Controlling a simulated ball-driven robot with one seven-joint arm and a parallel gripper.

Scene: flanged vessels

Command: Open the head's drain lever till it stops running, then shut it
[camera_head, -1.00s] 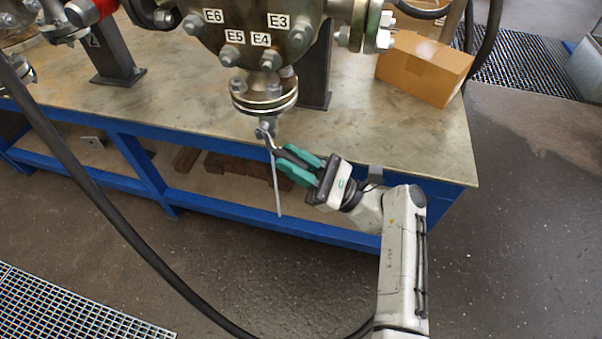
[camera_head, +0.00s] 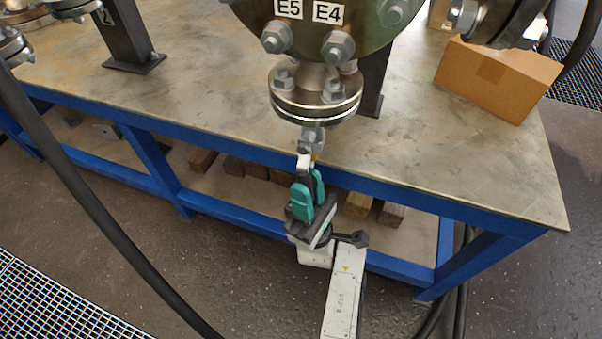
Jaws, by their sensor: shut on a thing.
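The vessel head (camera_head: 315,20) hangs above the bench, with labels E5 and E4 beside its bolts. Under it is a bolted drain flange (camera_head: 316,95), with a small drain valve (camera_head: 313,138) below. My gripper (camera_head: 306,170), with teal fingers, is just below and in front of the valve. It is shut on the drain lever, which is mostly hidden between the fingers. The gripper points up at the valve. No stream shows, but my gripper covers much of the space under the outlet.
The steel-topped bench (camera_head: 200,100) has a blue frame. A cardboard box (camera_head: 498,80) stands at the back right, and wooden blocks (camera_head: 358,205) lie on the lower shelf. A black hose (camera_head: 90,200) crosses the left side. A floor grating (camera_head: 60,305) is at lower left.

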